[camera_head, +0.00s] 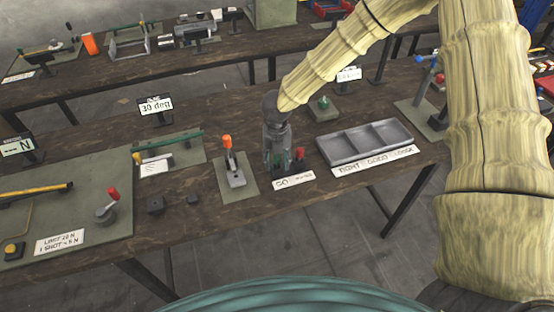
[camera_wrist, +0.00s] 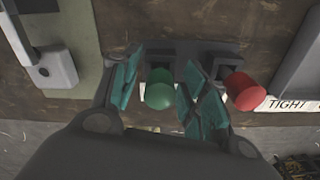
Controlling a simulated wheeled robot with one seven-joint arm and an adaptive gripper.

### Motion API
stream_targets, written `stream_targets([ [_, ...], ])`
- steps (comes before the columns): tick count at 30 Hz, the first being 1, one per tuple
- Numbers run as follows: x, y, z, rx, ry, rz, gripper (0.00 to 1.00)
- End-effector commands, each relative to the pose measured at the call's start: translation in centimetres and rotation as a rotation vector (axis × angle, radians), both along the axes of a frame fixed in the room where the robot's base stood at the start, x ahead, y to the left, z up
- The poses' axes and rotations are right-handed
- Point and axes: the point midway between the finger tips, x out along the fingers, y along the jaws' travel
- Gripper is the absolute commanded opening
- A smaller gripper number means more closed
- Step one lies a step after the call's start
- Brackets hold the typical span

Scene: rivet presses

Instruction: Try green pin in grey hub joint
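A green pin (camera_wrist: 159,90) with a rounded head stands at a dark block in the wrist view. My gripper (camera_wrist: 160,103) is open over it, with one teal finger pad on each side. Narrow gaps show between the pads and the green head. In the head view my gripper (camera_head: 280,160) points down at the table's front edge and mostly hides the green pin. A red pin (camera_wrist: 244,92) stands just right of the right finger. A grey fixture (camera_head: 236,177) with an orange-topped post stands left of the gripper on a green mat; I cannot tell whether it is the grey hub joint.
A grey three-compartment tray (camera_head: 364,143) lies right of the gripper, with a label in front. Two small dark blocks (camera_head: 155,204) lie left of the mat. A large green board (camera_head: 70,215) with a red-knobbed lever fills the left. Another bench (camera_head: 225,45) stands behind.

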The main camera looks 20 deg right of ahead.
Motion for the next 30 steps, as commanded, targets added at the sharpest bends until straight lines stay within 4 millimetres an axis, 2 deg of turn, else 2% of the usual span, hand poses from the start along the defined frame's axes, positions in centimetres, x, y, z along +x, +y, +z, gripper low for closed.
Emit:
stream_targets([
  [11,0.0,0.0,0.7,0.001,-0.001,0.0,0.46],
  [14,0.1,0.0,1.8,0.001,-0.002,0.0,0.46],
  [24,0.1,0.0,7.9,0.001,-0.002,-0.001,0.46],
  [30,0.1,0.0,10.7,0.002,-0.001,0.0,0.46],
])
